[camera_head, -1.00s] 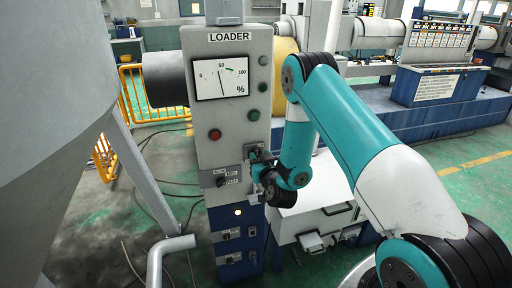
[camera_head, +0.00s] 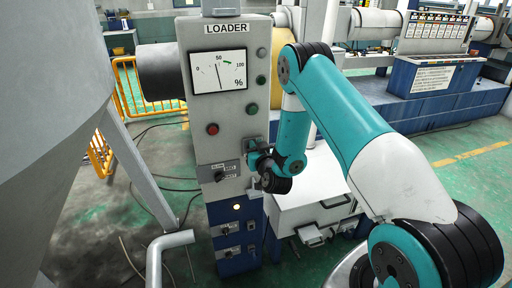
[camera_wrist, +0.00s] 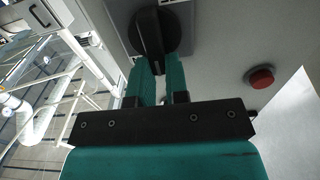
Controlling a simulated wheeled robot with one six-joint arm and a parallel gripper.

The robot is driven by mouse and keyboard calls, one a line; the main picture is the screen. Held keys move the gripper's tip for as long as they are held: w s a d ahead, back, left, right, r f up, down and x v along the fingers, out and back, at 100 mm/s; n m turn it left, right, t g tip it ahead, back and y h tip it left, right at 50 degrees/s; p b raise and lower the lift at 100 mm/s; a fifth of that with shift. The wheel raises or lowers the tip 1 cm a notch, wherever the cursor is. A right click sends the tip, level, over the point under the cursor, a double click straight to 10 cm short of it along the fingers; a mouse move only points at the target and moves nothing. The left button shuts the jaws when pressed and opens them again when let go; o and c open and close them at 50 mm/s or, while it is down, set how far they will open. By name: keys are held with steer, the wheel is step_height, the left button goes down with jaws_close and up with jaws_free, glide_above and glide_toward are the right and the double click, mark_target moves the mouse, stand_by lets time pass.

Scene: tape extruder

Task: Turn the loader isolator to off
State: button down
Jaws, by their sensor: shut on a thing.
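The loader cabinet (camera_head: 230,100) is a tall grey box with LOADER lettering and a dial gauge. In the wrist view, a round black rotary knob (camera_wrist: 174,32) with a raised grip bar is on the grey panel. My gripper (camera_wrist: 158,68) has its two ribbed teal fingers on either side of this bar, shut on it. The bar runs nearly upright in that picture. In the head view my gripper (camera_head: 256,158) is at the lower right of the grey panel, and the knob is mostly hidden behind it. The knob's markings cannot be read.
A red button (camera_head: 212,128) and a green button (camera_head: 252,109) are above my gripper. A labelled selector switch (camera_head: 220,174) is just left. A blue lower cabinet section (camera_head: 230,259) carries more switches. A white box (camera_head: 312,190) stands close on the right.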

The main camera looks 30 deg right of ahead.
steer(key=n+p, duration=0.1)
steer(key=n, duration=0.1)
steer(key=a+n+p, duration=0.1)
steer(key=n+p, duration=0.1)
steer(key=n, duration=0.1)
steer(key=n+p, duration=0.2)
steer(key=n, duration=0.1)
steer(key=shift+w+a+f, duration=0.2)
steer(key=shift+a+f, duration=0.15)
steer(key=n, duration=0.3)
steer(key=f+n+p, duration=0.1)
steer(key=shift+a+n, duration=0.25)
steer(key=shift+n, duration=0.15)
steer(key=shift+a+f+n, duration=0.1)
steer(key=shift+f+n, duration=0.2)
steer(key=shift+n, duration=1)
steer(key=shift+a+f+n, duration=0.1)
steer(key=shift+f+n, duration=0.15)
steer(key=shift+n, duration=1.05)
steer(key=c, duration=1.1)
jaws_free()
steer(key=shift+w, duration=0.1)
